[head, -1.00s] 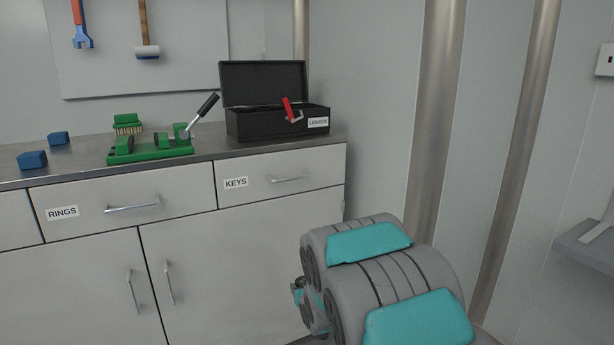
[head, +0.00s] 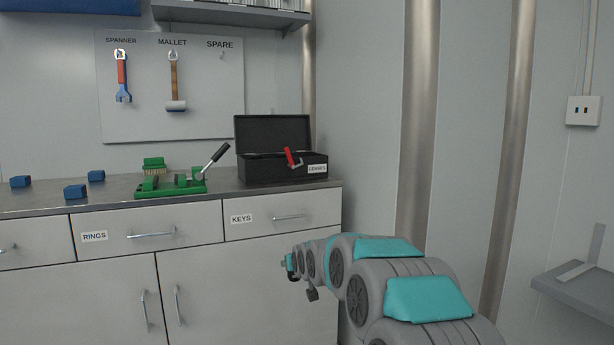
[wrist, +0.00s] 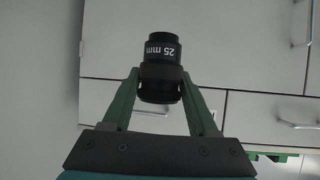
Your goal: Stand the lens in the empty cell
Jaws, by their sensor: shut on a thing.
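My gripper (wrist: 160,88) is shut on a black lens (wrist: 161,50) marked "25 mm". In the wrist view the lens sits between the two green fingers and sticks out past their tips. In the head view my gripper (head: 290,267) is small and side-on, in front of the cabinet and below the counter top; I cannot make out the lens there. The open black case (head: 268,170) labelled "LENSES" stands on the right end of the counter. Its lid is up. Its front wall hides the inside, so no cell shows.
A red-handled piece (head: 291,157) shows at the case's front. Left of the case on the counter (head: 225,185) are a green fixture (head: 170,188) with a raised lever, a green brush (head: 154,164) and blue blocks (head: 76,191). A grey shelf (head: 575,290) juts out at right.

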